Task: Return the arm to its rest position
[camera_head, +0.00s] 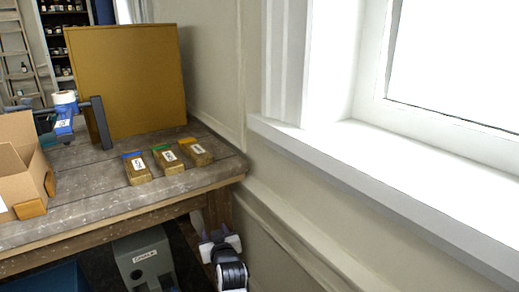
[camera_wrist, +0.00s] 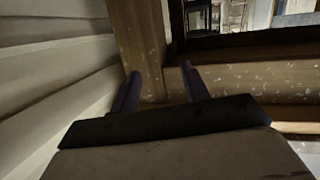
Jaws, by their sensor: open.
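My gripper (camera_head: 219,233) is low at the bottom of the head view, below the table's right end and beside the wall. In the wrist view my gripper (camera_wrist: 160,76) shows two dark purple fingers set apart, with nothing between them. The fingers point toward a wooden table leg (camera_wrist: 140,45) and rail. I cannot tell how far the fingertips are from the wood.
The worn table (camera_head: 95,192) bears three small labelled blocks (camera_head: 170,160), an open cardboard box (camera_head: 20,165) and an upright gold-brown panel (camera_head: 125,80). A grey labelled box (camera_head: 145,262) stands underneath. The wall and white window sill (camera_head: 390,165) bound the right.

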